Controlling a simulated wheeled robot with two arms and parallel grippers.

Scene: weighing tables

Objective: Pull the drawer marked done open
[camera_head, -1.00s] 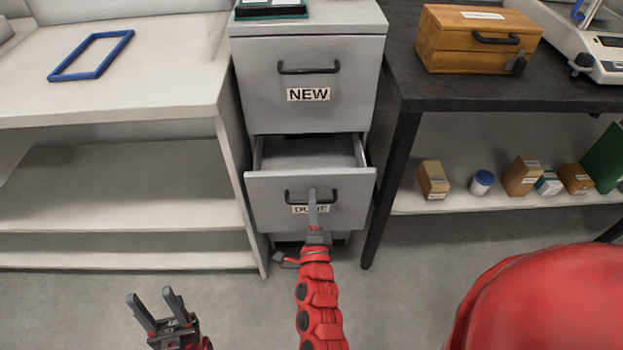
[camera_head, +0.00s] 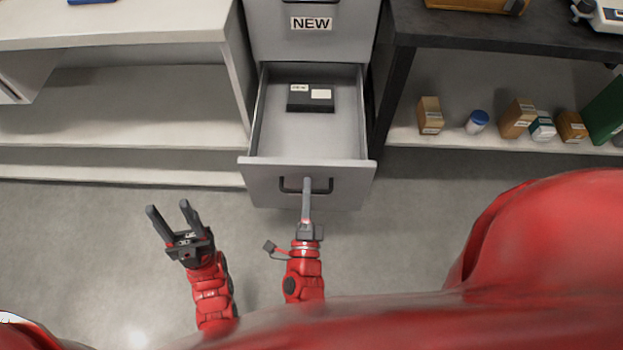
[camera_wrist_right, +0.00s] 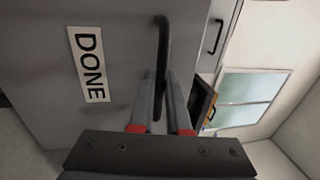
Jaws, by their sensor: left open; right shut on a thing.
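The lower drawer (camera_head: 265,186) of the grey cabinet stands well open in the head view, with a small black box (camera_head: 310,98) lying inside near the back. Its dark bar handle (camera_head: 329,186) is on the front. In the right wrist view, the drawer front carries a DONE label (camera_wrist_right: 89,64) beside the handle (camera_wrist_right: 162,60). My right gripper (camera_head: 306,190) is shut on the handle; its fingers also show in the right wrist view (camera_wrist_right: 164,95). My left gripper (camera_head: 170,213) is open and empty, over the floor left of the drawer.
The closed NEW drawer (camera_head: 285,40) is above. A pale shelf unit (camera_head: 120,100) stands left and a dark table (camera_head: 480,32) right, with several small boxes and a white-and-blue jar (camera_head: 477,121) on its lower shelf. The floor in front is clear.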

